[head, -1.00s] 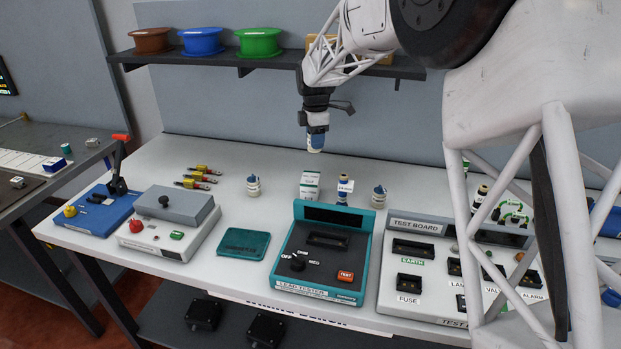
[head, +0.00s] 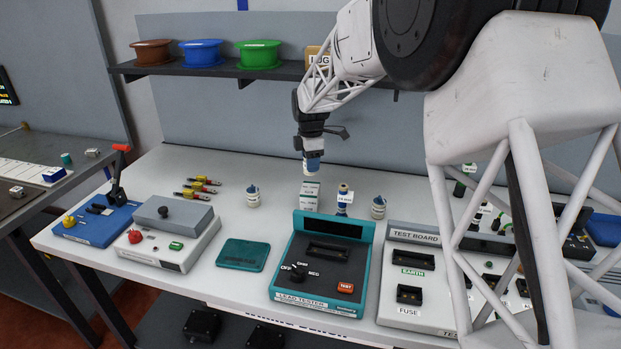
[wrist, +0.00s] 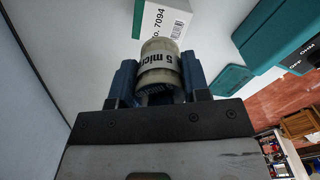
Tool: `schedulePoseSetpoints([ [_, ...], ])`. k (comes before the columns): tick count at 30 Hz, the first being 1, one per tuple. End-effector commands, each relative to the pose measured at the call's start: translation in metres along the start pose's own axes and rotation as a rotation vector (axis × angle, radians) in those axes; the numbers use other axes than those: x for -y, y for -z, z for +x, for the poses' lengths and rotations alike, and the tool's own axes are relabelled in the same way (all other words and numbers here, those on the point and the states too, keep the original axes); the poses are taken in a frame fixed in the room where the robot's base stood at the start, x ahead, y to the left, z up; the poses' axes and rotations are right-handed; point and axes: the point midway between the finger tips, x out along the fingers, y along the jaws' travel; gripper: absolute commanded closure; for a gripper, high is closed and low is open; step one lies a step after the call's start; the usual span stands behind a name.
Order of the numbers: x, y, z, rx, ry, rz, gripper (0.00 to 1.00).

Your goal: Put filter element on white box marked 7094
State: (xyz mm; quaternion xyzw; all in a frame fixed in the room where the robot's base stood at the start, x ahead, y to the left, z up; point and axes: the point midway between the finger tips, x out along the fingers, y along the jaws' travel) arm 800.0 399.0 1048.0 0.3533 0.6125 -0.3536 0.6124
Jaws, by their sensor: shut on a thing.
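The filter element (wrist: 160,66), a pale cylinder with a printed "5 mic…" band, is held between the blue fingers of my gripper (wrist: 160,82). In the head view my gripper (head: 312,158) points down, with the pale end of the filter element (head: 313,174) showing below it. The white box marked 7094 (wrist: 166,22) lies just beyond the filter element's free end in the wrist view. In the head view the white box (head: 309,201) stands on the bench directly below the held element. A small gap seems to remain between them, but contact is hard to judge.
A blue-and-white bottle-like part (head: 343,199) stands close right of the box, with another (head: 379,208) further right and one (head: 253,197) to the left. The teal lead tester (head: 322,262) is in front. A shelf (head: 285,72) with spools runs behind.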

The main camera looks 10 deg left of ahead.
Motion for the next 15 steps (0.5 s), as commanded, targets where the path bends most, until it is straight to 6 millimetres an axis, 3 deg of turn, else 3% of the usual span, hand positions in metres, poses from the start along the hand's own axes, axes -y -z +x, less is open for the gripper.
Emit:
schedulePoseSetpoints([
  [15, 0.0003, 0.0, 0.01, 0.0, 0.001, 0.0, 0.81],
])
